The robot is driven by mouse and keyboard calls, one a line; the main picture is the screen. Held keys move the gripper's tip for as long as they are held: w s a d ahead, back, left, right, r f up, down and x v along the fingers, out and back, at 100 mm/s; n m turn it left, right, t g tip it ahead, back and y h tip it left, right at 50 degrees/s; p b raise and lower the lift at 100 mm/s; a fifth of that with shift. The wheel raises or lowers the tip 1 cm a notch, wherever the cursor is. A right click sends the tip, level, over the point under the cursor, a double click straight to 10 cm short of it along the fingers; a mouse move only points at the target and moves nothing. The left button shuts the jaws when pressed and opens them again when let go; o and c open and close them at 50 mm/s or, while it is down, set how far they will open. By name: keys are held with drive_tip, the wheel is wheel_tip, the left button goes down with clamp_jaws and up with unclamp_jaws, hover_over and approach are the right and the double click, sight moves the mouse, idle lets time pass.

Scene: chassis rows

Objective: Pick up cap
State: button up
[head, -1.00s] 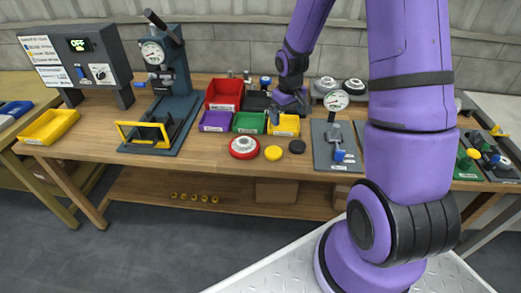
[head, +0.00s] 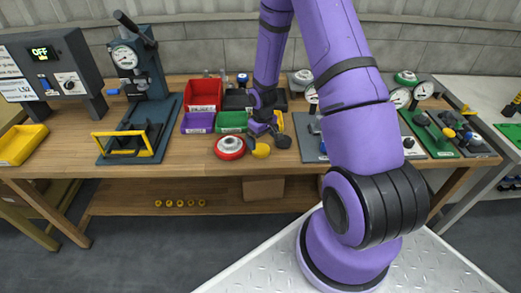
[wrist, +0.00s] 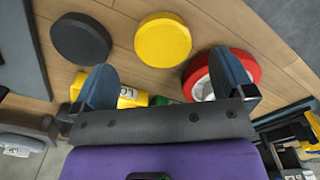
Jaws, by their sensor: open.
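A round yellow cap (head: 261,150) lies on the workbench between a red-rimmed disc with a white centre (head: 229,147) and a round black cap (head: 282,141). My gripper (head: 262,127) is open and empty, just behind the yellow cap in the head view. In the wrist view the yellow cap (wrist: 162,40) lies ahead of the space between the fingers (wrist: 166,78). The black cap (wrist: 80,40) is left of it. The red disc (wrist: 248,68) is partly hidden by the right finger. The gripper appears above the bench; I cannot tell its exact height.
Red (head: 204,93), purple (head: 197,123) and green (head: 232,121) bins stand behind the discs. A yellow bin (wrist: 128,97) is largely hidden by my arm in the head view. A blue press (head: 150,95) stands left. The bench (head: 190,160) in front of the discs is clear.

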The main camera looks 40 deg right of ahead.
sight(262, 149)
drive_tip(key=shift+w+a+f, duration=0.1)
drive_tip(key=shift+f, duration=1.2)
drive_tip(key=shift+w+f, duration=0.1)
drive_tip(key=shift+f, duration=1.2)
drive_tip(key=shift+c, duration=0.2)
drive_tip(key=c, duration=0.9)
